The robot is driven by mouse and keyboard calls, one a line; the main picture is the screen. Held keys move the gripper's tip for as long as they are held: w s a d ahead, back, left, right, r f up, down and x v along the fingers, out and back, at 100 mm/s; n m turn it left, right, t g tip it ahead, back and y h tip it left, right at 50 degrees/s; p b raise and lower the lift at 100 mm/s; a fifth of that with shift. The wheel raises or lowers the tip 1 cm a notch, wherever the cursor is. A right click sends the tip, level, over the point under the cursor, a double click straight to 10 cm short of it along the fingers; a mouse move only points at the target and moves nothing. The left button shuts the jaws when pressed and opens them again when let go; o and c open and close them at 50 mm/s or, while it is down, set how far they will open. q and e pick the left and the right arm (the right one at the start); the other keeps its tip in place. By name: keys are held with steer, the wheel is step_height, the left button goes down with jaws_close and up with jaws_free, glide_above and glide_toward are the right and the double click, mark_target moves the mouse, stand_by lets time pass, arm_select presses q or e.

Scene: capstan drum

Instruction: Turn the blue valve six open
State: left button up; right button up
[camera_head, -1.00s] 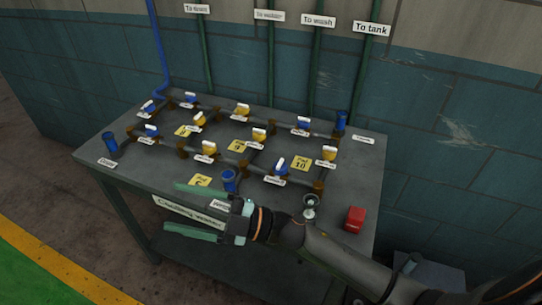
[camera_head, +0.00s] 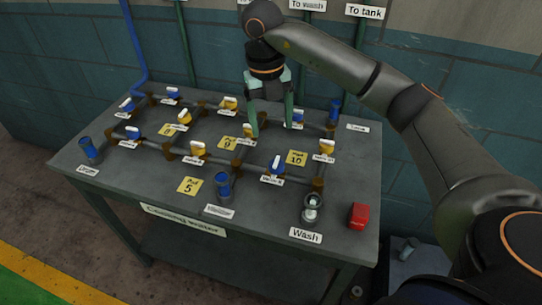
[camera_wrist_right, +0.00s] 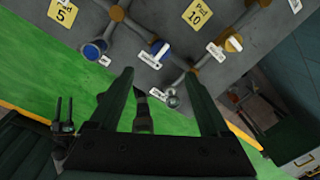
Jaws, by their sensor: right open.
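Several blue-handled valves sit on the pipework on the grey table (camera_head: 130,185). One blue valve (camera_head: 297,118) is at the back right, another blue valve (camera_head: 275,165) is at the front right, and others are at the left. Their small labels are too blurred to read, so I cannot tell which is six. My right gripper (camera_head: 271,125) is open, fingers pointing down over the back right of the pipework, its right finger beside or in front of the back right blue valve. In the right wrist view, a blue valve (camera_wrist_right: 160,48) lies beyond the open, empty fingers (camera_wrist_right: 165,92). My left gripper is not in view.
Yellow-handled valves (camera_head: 249,142) stand among the blue ones. Blue upright fittings (camera_head: 222,185) and the Wash fitting (camera_head: 311,208) rise from the table. A red block (camera_head: 358,215) is at the front right corner. The wall (camera_head: 420,110) is close behind.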

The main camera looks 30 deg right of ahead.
mark_target(276, 161)
steer(key=f, duration=0.8)
steer(key=d+f+p, duration=0.1)
steer(key=f, duration=0.3)
steer(key=shift+s+f, duration=0.15)
steer(key=shift+s, duration=0.05)
steer(key=shift+c, duration=0.3)
jaws_close()
